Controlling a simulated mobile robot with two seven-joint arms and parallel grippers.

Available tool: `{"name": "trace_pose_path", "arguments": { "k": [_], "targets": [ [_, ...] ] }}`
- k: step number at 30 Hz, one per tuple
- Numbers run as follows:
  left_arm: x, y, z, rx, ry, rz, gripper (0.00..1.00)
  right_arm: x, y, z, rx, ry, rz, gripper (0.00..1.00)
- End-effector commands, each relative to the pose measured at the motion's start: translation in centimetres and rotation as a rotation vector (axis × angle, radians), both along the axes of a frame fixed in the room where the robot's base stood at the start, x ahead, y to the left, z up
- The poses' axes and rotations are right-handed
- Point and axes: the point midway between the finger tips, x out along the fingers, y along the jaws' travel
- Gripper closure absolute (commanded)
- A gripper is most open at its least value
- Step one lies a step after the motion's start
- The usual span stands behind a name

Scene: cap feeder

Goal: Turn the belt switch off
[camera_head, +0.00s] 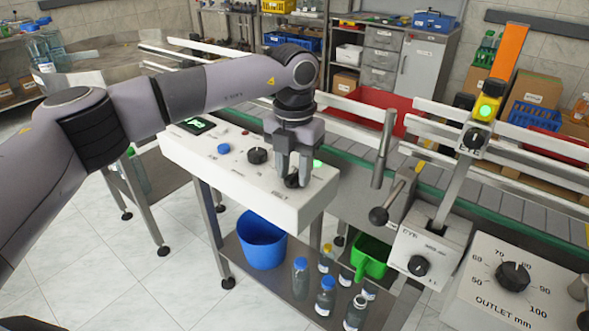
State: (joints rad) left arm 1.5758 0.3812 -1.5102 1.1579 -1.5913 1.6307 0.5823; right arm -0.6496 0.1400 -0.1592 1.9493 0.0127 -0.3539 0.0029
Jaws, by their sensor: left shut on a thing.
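A white control panel (235,180) stands in the middle on a steel frame. My left gripper (293,178) points down over its right end, with its fingers shut around a black rotary knob (291,182). The fingers hide much of this knob, so its pointer direction cannot be told. The knob's label is too small to read; it appears to be the belt switch. A lit green lamp (318,163) shows just right of the fingers. A second black knob (257,156) sits free to the left. My right gripper is not in view.
The panel also has a blue button (224,149) and a green display (197,125). A conveyor (400,175) runs behind it. A lever with a black ball (379,215) and an outlet dial (514,277) stand to the right. Bottles and a blue bucket (261,240) are below.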

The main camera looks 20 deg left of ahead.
Motion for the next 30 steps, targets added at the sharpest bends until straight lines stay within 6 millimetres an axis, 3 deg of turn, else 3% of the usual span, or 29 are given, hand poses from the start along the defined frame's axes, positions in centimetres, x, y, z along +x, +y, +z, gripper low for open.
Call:
{"name": "trace_pose_path", "arguments": {
  "k": [15, 30],
  "targets": [
    [0.09, 0.20, 0.14, -0.001, -0.004, 0.330, 0.92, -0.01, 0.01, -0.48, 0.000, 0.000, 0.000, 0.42],
    [0.10, 0.21, 0.19, -0.002, -0.005, 0.388, 0.92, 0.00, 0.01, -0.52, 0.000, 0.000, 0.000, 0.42]
  ]
}}
